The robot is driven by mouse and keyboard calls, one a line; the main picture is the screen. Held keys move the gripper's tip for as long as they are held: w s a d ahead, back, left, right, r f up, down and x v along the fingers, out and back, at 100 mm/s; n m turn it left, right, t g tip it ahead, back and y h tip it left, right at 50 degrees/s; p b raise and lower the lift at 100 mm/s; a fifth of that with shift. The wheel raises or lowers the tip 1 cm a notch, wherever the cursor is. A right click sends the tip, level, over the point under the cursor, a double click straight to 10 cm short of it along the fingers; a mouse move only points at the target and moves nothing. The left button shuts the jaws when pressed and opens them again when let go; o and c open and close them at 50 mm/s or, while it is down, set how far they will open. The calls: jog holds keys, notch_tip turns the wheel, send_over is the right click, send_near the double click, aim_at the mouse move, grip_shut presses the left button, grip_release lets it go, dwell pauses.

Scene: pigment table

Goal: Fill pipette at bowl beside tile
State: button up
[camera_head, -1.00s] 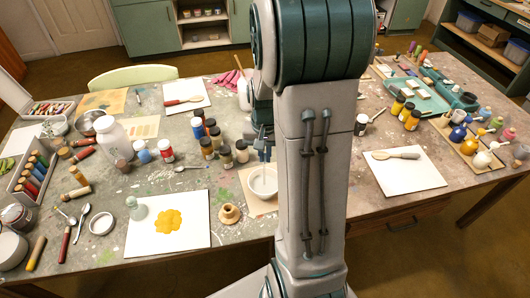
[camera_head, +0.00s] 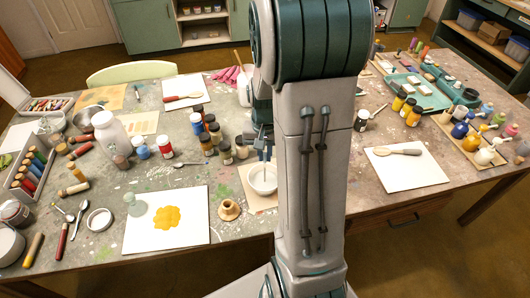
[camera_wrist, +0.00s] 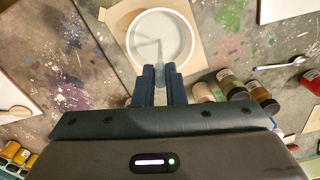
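The bowl (camera_head: 263,187) is white and round and stands on a beige square beside my arm; it shows from above in the wrist view (camera_wrist: 133,42). My gripper (camera_wrist: 161,72) is shut on a pale, slender pipette (camera_wrist: 160,58). The pipette reaches from the fingers over the bowl, its tip inside the rim as seen; whether it touches the bottom I cannot tell. In the head view my gripper (camera_head: 264,143) is just above the bowl, partly hidden by my arm. The white tile (camera_head: 190,238) with a yellow patch lies left of the bowl.
Several paint bottles (camera_head: 208,145) stand close behind and left of the bowl. A small tan stand (camera_head: 229,209) is between tile and bowl. A clear flask (camera_head: 135,206) stands at the tile's left edge. A white board (camera_head: 405,172) with a spoon lies right of my arm.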

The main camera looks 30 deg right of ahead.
jog(key=shift+r, duration=0.15)
jog(key=shift+r+p, duration=3.65)
jog(key=shift+r, duration=1.15)
